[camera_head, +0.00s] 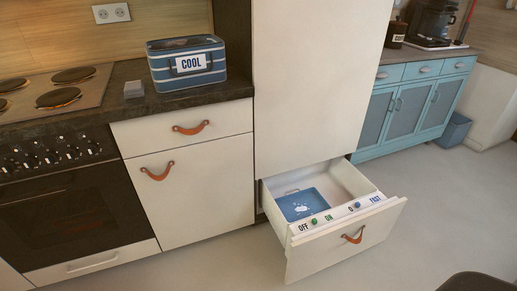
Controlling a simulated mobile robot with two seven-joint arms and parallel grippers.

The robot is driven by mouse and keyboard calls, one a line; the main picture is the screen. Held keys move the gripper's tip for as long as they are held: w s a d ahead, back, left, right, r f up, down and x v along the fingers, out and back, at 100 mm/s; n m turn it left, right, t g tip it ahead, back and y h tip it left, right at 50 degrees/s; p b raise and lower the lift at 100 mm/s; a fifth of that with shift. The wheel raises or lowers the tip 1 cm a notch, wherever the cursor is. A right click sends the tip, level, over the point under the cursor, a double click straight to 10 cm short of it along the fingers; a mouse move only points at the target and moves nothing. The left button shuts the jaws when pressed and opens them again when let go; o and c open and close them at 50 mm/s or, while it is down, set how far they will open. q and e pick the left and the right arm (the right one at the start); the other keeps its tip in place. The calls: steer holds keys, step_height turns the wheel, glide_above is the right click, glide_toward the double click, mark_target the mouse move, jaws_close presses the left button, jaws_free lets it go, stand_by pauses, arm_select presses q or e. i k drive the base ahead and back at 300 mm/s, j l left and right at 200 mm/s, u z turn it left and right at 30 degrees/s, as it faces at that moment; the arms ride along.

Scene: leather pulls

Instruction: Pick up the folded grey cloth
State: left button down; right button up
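A small folded grey cloth (133,89) lies on the dark countertop (195,100), between the stove and the blue striped box. It looks like a small light-grey block, and its folds are too small to make out. Neither of my grippers shows in the head view.
A blue striped box labelled COOL (188,66) stands right of the cloth. A hob with dark plates (75,75) is to the left. An open drawer (340,255) with a blue tray (300,203) juts out at floor level. A dark rounded shape (478,283) shows bottom right.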

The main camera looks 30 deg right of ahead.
mark_target(134, 89)
steer(key=i+j, duration=0.35)
steer(key=i, duration=0.2)
steer(key=i+j, duration=0.35)
steer(key=i, duration=0.15)
steer(key=z, duration=1.2)
